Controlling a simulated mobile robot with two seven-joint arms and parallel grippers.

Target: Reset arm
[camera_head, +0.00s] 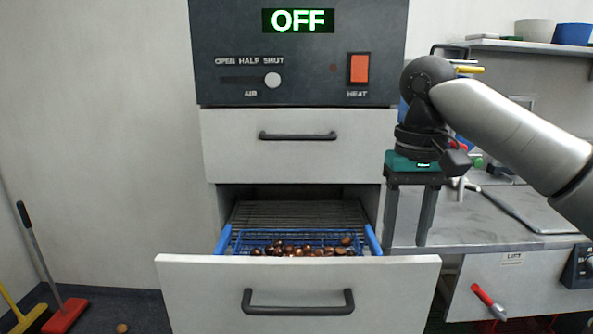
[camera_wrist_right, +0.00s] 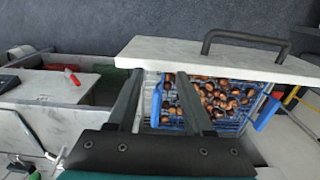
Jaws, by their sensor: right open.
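My right gripper (camera_head: 408,238) is open and empty, pointing down to the right of the pulled-out lower drawer (camera_head: 212,296). Its two fingers also show in the right wrist view (camera_wrist_right: 160,90), spread apart with nothing between them. A blue wire basket (camera_head: 372,240) sits in the open drawer and holds several brown chestnuts (camera_head: 300,250). The basket (camera_wrist_right: 266,112) and chestnuts (camera_wrist_right: 225,98) show beyond the fingers in the right wrist view. My left gripper is not in view.
The cabinet has a shut upper drawer (camera_head: 300,158), a display reading OFF (camera_head: 298,20), an air slider (camera_head: 272,80) and an orange heat switch (camera_head: 359,68). A grey counter (camera_head: 480,215) stands right.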

